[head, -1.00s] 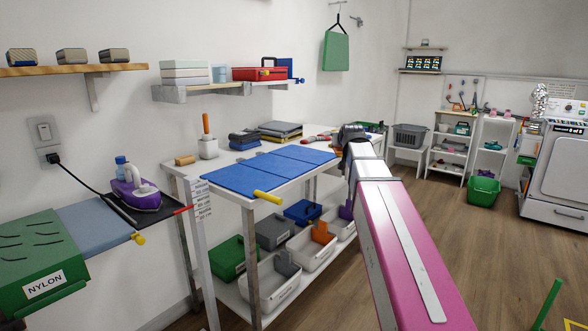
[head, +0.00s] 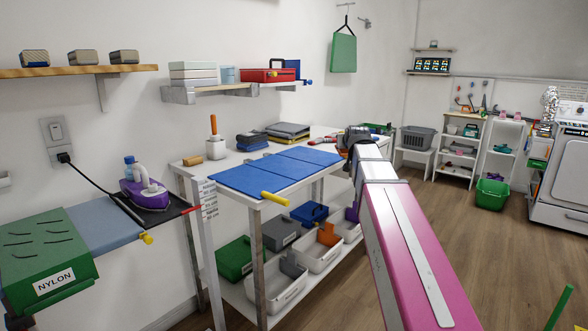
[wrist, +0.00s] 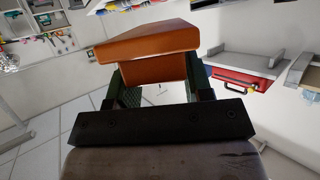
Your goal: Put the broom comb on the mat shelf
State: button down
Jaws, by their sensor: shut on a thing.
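An orange block-like thing (wrist: 150,42), which I take for the broom comb, is between the dark fingers of my gripper (wrist: 158,88) in the wrist view. The fingers are shut on it, and its wider orange part is on the far side of them. In the head view the dark end of my arm (head: 354,134) is over the far right end of the white table; the comb is hidden there. I cannot tell for sure which shelf is the mat shelf. Blue mats (head: 275,170) lie flat on the table top. A wall shelf (head: 228,92) holds a red case.
White bins (head: 318,252) and a green box (head: 234,259) stand on the table's lower shelf. A yellow-handled thing (head: 275,199) sticks out at the table's front edge. An iron (head: 143,193) stands at left. The wood floor right of my arm is mostly clear.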

jog(key=s+a+r+n+g+y, duration=0.25)
jog(key=a+n+y, duration=0.25)
jog(key=a, duration=0.9)
jog(key=s+a+r+n+g+y, duration=0.25)
jog(key=s+a+n+y, duration=0.2)
jog(key=a, duration=0.85)
send_over(297, 169)
jog(key=shift+n+y, duration=0.25)
jog(key=shift+y, duration=0.2)
jog(key=f, duration=0.7)
jog(key=shift+w+a+f, duration=0.2)
jog(key=shift+w+a, duration=0.1)
jog(key=shift+w, duration=0.05)
jog(key=shift+d+f, duration=0.1)
jog(key=shift+f, duration=2)
jog(key=shift+f, duration=0.1)
jog(key=c, duration=0.5)
grip_release()
jog(key=shift+s+d, duration=0.1)
jog(key=v, duration=1.1)
jog(key=shift+d+r, duration=0.3)
jog(key=shift+r, duration=0.15)
